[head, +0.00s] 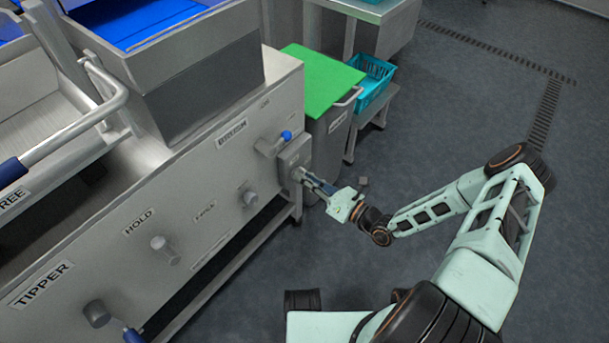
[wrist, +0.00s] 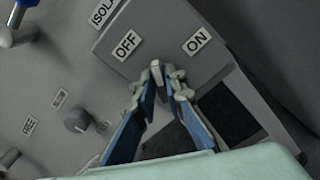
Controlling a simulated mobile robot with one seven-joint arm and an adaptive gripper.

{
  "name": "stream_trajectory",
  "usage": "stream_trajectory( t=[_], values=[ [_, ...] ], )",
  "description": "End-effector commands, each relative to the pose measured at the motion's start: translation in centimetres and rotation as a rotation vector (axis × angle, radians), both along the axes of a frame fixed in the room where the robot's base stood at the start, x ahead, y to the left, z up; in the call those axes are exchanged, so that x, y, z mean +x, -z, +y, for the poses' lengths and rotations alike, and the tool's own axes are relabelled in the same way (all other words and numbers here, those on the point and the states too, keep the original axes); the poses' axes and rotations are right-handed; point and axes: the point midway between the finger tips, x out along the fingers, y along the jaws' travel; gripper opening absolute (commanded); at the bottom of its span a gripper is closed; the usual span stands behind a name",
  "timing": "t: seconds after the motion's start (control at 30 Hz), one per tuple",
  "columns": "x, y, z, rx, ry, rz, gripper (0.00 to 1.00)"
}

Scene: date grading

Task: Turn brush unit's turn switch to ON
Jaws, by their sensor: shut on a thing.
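The brush unit's grey switch box (head: 294,152) juts from the right end of the steel panel under the BRUSH label (head: 232,133). In the wrist view, the box's front (wrist: 160,25) carries an OFF label (wrist: 127,45) at left and an ON label (wrist: 197,41) at right. The pale turn switch (wrist: 156,67) sits below and between them. My gripper (wrist: 160,84) is shut on the turn switch, a fingertip on each side. The fingers hide most of the switch, and I cannot tell exactly which label it points to. In the head view my gripper (head: 302,177) meets the box from the right.
A blue-tipped lever (head: 286,135) stands just above the box. Other knobs (head: 250,198) sit along the panel to the left, near HOLD and TIPPER labels. A green-lidded bin (head: 325,130) and a teal crate (head: 372,85) stand behind. The floor at right is open.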

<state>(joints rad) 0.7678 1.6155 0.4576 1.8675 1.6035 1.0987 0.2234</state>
Motion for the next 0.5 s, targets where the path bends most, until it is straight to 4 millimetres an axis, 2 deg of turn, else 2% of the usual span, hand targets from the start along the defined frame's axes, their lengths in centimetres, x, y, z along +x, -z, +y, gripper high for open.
stream_trajectory(
  t=[0.5],
  values=[
    [0.11, 0.17, -0.15, 0.303, 0.001, 0.387, 0.0]
  ],
)
